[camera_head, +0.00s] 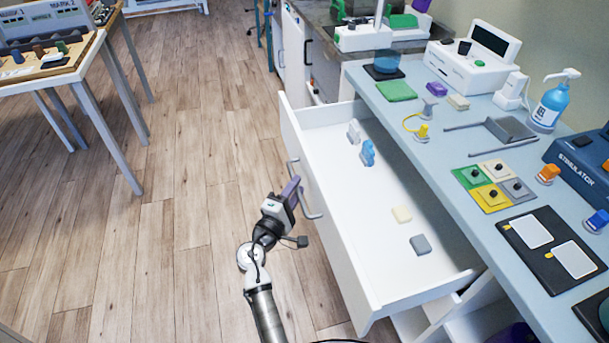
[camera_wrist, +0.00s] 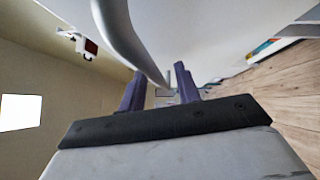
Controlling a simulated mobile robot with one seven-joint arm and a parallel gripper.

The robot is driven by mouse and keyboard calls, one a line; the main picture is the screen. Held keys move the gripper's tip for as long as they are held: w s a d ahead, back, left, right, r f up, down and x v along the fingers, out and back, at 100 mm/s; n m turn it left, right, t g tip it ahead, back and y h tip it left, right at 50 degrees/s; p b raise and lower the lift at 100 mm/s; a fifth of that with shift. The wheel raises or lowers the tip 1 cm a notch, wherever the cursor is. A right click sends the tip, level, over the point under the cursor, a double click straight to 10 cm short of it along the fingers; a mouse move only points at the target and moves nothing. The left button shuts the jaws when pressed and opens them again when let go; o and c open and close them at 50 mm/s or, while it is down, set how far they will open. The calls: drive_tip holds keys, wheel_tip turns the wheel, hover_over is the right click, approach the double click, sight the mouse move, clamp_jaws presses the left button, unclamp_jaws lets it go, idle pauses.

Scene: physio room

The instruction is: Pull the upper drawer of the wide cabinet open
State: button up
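The upper drawer (camera_head: 336,226) of the wide cabinet stands pulled far out, with its white inside in view. Its grey bar handle (camera_head: 305,192) is on the drawer's front face, and the bar also shows large in the wrist view (camera_wrist: 131,42). My gripper (camera_head: 292,188) is at the handle, on the outer side of the drawer front. In the wrist view its two purple fingers (camera_wrist: 160,88) are apart with a gap between them. The bar runs down toward that gap; I cannot tell whether either finger touches it.
Several small blocks, including a blue one (camera_head: 367,152) and a grey one (camera_head: 420,244), lie in the drawer. The blue-grey cabinet top (camera_head: 447,161) carries devices and a pump bottle (camera_head: 550,103). The wooden floor left of my arm is clear up to a table (camera_head: 85,73).

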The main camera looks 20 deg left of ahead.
drive_tip(key=shift+w+d, duration=0.1)
drive_tip(key=shift+w, duration=0.45)
drive_tip(key=shift+r, duration=0.1)
drive_tip(key=shift+s, duration=0.1)
clamp_jaws()
